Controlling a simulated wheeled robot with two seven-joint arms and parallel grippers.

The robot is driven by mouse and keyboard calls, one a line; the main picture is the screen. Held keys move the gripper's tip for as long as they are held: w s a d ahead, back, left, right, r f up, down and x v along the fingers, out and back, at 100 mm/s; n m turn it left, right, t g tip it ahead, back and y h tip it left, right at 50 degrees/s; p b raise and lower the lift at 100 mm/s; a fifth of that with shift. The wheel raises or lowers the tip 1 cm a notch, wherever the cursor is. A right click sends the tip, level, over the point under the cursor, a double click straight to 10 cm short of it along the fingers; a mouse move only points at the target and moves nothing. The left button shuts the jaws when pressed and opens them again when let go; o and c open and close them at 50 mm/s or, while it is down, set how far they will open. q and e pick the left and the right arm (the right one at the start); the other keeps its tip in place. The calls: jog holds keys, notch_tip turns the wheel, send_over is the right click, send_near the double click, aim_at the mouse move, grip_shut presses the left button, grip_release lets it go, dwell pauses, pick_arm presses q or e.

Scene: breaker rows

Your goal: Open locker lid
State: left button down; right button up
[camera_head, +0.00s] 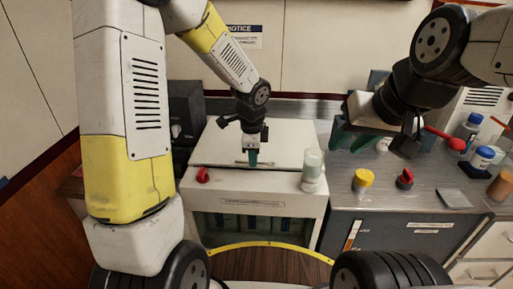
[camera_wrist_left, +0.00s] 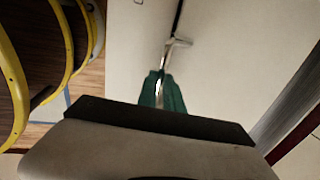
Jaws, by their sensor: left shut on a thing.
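The white locker (camera_head: 255,189) stands in the middle of the head view, with its pale lid (camera_head: 225,148) on top. The lid lies flat or nearly flat; a thin dark seam runs along its front edge. My left gripper (camera_head: 253,158) comes down at the lid's front edge. In the left wrist view, its green fingertips (camera_wrist_left: 162,92) are shut on a thin metal handle (camera_wrist_left: 178,43), partly hidden between them. My right gripper (camera_head: 350,134), also green-tipped, hangs above the grey counter at the right; its finger gap is unclear.
A red knob (camera_head: 203,175) and a white-capped jar (camera_head: 312,168) sit on the locker's front ledge, either side of my left gripper. A yellow-capped jar (camera_head: 362,181), a red-topped item (camera_head: 405,179) and several bottles stand on the counter (camera_head: 340,165). A wall rises behind.

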pick_arm(q)
jog(key=w+r+g, duration=0.1)
jog(key=w+r, duration=0.4)
jog(key=r, duration=0.5)
jog(key=w+r+g, duration=0.1)
jog(key=w+r, duration=0.4)
jog(key=r, duration=0.4)
jog(key=shift+w+r+g, duration=0.15)
jog(key=shift+r+g, duration=0.2)
jog(key=shift+g, duration=0.05)
jog(key=shift+a, duration=0.15)
